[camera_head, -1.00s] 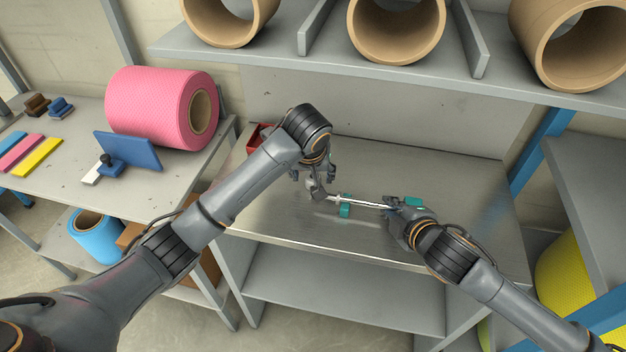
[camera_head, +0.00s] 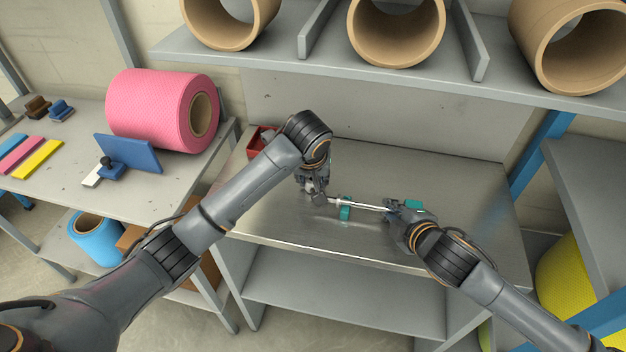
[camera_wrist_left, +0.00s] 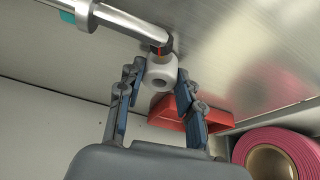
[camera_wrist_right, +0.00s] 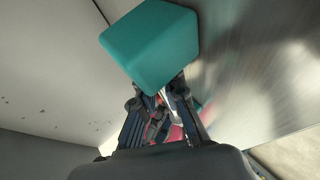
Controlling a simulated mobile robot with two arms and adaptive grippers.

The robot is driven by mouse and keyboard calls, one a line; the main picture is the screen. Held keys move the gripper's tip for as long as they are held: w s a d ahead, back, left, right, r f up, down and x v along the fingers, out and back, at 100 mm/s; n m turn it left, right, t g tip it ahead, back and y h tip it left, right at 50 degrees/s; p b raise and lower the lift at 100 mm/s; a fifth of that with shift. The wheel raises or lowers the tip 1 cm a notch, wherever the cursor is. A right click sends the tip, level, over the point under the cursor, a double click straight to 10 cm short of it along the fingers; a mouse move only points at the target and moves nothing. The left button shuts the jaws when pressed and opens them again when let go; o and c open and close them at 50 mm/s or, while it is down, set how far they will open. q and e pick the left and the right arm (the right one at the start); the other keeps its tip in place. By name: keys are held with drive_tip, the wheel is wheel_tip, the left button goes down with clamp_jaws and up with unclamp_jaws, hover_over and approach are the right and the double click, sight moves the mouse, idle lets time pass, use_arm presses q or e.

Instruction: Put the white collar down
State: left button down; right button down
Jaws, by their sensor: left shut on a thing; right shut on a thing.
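The white collar (camera_wrist_left: 161,73) is a small white ring between the fingertips of my left gripper (camera_wrist_left: 159,88), which is shut on it. In the left wrist view it is close to the tip of the silver shaft (camera_wrist_left: 135,25); I cannot tell if they touch. In the head view my left gripper (camera_head: 318,197) is at the left end of the shaft (camera_head: 368,206), and the collar is too small to make out. My right gripper (camera_head: 393,212) is shut on the shaft's right end; in the right wrist view a teal block (camera_wrist_right: 152,45) partly hides the grip.
Teal blocks stand at the shaft's left part (camera_head: 346,213) and right end (camera_head: 414,204) on the metal bench (camera_head: 470,190). A red bin (camera_head: 259,140) is at the back left, also in the left wrist view (camera_wrist_left: 205,115). The bench's right side is clear.

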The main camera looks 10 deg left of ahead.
use_arm(q)
wheel_tip(320, 180, up, 7)
drive_tip(key=shift+s+d+r, duration=0.1)
drive_tip(key=shift+s+r, duration=0.05)
drive_tip(key=s, duration=1.8)
drive_tip(key=s+a+f+n+y, duration=0.2)
drive_tip(key=s+a+f+n, duration=0.2)
drive_tip(key=a, duration=0.4)
drive_tip(key=shift+g, duration=0.3)
drive_tip(key=w+a, duration=0.2)
drive_tip(key=w, duration=0.2)
drive_tip(key=w+a, duration=0.3)
drive_tip(key=w, duration=0.2)
drive_tip(key=w+a, duration=0.2)
drive_tip(key=w, duration=0.3)
drive_tip(key=shift+a+r, duration=0.1)
drive_tip(key=shift+a, duration=0.3)
drive_tip(key=shift+w+a, duration=0.3)
drive_tip(key=shift+w, duration=0.3)
drive_tip(key=shift+s+x, duration=0.15)
drive_tip(key=shift+x, duration=0.75)
drive_tip(key=shift+s+x, duration=0.1)
drive_tip(key=shift+x, duration=0.75)
drive_tip(key=shift+d+f, duration=0.25)
drive_tip(key=c, duration=0.9)
unclamp_jaws()
